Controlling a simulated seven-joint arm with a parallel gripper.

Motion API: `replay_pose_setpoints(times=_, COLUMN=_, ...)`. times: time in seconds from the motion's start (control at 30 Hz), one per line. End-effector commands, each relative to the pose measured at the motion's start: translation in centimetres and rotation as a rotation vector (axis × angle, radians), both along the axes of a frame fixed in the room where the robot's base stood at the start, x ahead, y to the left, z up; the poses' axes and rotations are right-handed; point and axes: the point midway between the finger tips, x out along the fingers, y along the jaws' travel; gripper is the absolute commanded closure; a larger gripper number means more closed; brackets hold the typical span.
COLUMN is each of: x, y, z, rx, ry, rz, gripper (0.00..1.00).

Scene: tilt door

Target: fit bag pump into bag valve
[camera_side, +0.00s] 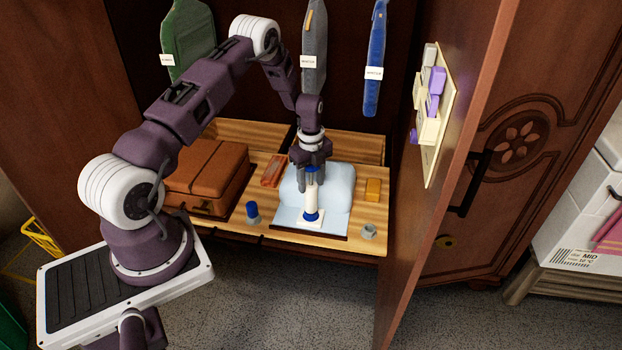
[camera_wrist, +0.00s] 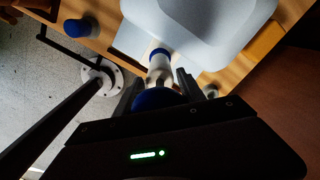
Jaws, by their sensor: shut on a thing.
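The bag pump (camera_side: 312,195) is a white cylinder with blue ends, held roughly upright in my gripper (camera_side: 312,163). My gripper is shut on its upper part. In the wrist view, the pump (camera_wrist: 159,72) shows between the fingers of my gripper (camera_wrist: 158,88), with a blue end near the palm and a blue band at the far end. The pale blue bag (camera_side: 335,188) lies on the wooden shelf. The pump's lower blue end is over the white patch (camera_side: 303,224) at the bag's front edge. The valve itself is hidden, and I cannot tell whether the pump touches it.
A brown suitcase (camera_side: 206,176) stands left on the shelf. A blue-topped cylinder (camera_side: 252,212), a red item (camera_side: 273,170), a yellow block (camera_side: 373,189) and a grey ring-like part (camera_side: 368,231) surround the bag. The open wardrobe door (camera_side: 440,200) bounds the right side. Garments hang behind.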

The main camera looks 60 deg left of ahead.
Motion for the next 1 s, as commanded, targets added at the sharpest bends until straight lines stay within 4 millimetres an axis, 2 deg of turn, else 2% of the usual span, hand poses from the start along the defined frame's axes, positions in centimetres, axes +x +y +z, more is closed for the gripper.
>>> replay_pose_setpoints(times=0.47, x=0.0, y=0.0, z=-0.6, rx=0.001, ry=-0.001, rz=-0.001, gripper=1.0)
replay_pose_setpoints(times=0.5, x=0.0, y=0.0, z=-0.6, rx=0.001, ry=-0.001, rz=-0.001, gripper=0.5)
replay_pose_setpoints(times=0.6, x=0.0, y=0.0, z=-0.6, rx=0.001, ry=-0.001, rz=-0.001, gripper=0.3)
replay_pose_setpoints(times=0.9, x=0.0, y=0.0, z=-0.6, rx=0.0, ry=0.0, rz=-0.001, gripper=0.28)
replay_pose_setpoints(times=1.0, x=0.1, y=0.0, z=0.8, rx=0.001, ry=-0.004, rz=-0.001, gripper=0.28)
